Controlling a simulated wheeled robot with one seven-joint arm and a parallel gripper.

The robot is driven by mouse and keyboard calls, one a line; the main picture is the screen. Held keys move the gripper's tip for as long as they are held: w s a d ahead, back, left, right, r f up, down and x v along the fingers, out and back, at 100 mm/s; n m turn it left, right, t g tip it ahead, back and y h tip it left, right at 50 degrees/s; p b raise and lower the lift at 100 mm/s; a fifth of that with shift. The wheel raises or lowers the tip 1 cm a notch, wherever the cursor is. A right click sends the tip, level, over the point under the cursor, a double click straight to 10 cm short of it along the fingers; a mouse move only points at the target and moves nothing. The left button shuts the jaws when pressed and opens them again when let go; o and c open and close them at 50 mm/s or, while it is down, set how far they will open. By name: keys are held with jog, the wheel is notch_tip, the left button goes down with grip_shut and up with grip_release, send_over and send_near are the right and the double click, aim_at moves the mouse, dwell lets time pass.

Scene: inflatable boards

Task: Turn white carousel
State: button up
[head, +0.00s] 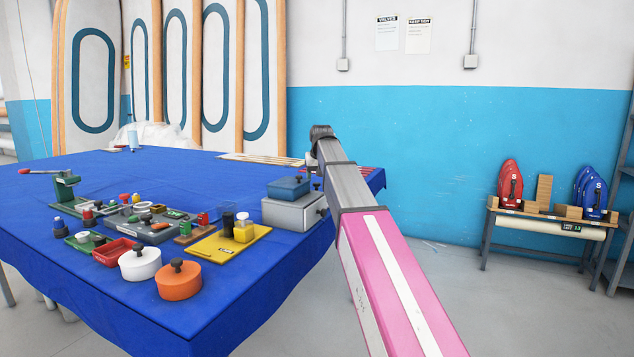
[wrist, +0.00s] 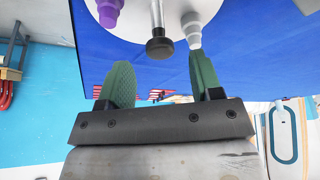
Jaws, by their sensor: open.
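In the wrist view, a white round disc at the top edge, apparently the white carousel (wrist: 128,22), is cut off by the frame. It carries a purple stepped piece (wrist: 108,12), a white-grey stepped piece (wrist: 192,28) and a rod with a black knob (wrist: 160,47). My gripper (wrist: 160,66) is open, its two green fingers apart and nothing between them lower down. The knob shows between and just beyond the fingertips; contact cannot be told. In the head view my arm hides most of this spot at the table's far right corner.
Tall boards lean behind.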

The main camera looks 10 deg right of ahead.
jog(key=v, duration=0.8)
jog(key=shift+s, duration=0.1)
